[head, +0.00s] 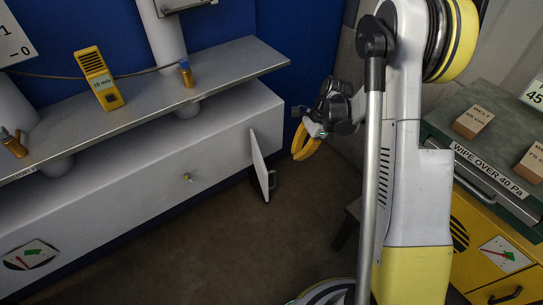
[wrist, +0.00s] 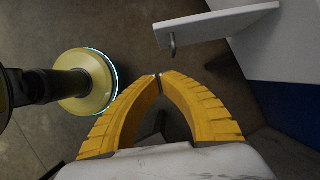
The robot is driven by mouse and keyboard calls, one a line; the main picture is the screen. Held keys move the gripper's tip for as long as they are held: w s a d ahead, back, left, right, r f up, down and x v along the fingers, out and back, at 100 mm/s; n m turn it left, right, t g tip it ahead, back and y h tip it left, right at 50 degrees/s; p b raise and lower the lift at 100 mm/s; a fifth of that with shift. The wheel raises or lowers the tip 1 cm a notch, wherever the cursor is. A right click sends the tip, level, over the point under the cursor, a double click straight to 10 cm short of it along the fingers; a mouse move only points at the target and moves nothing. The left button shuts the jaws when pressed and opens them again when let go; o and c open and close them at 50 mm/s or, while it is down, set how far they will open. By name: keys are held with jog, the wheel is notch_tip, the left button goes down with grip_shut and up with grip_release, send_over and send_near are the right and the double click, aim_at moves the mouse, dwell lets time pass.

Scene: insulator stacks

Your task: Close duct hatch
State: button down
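The duct hatch (head: 260,165) is a white panel standing open, swung out from the right part of the long white duct (head: 150,178). Its small dark handle (head: 272,180) faces right. In the wrist view the hatch (wrist: 215,24) juts in from the upper right, with the handle (wrist: 173,45) near its left end. My gripper (head: 300,155) is to the right of the hatch and apart from it. In the wrist view the yellow fingers (wrist: 160,77) arch together with their tips meeting, below the handle in the picture and holding nothing. The duct opening is hidden in the head view.
A bench (head: 495,165) with labelled blocks and yellow drawers stands at the right. The floor (head: 230,235) in front of the duct is clear.

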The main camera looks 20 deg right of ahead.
jog(key=a+f+b, duration=0.5)
jog(key=a+f, duration=0.2)
jog(key=f, duration=0.2)
jog(key=shift+a, duration=0.25)
jog(key=shift+s, duration=0.1)
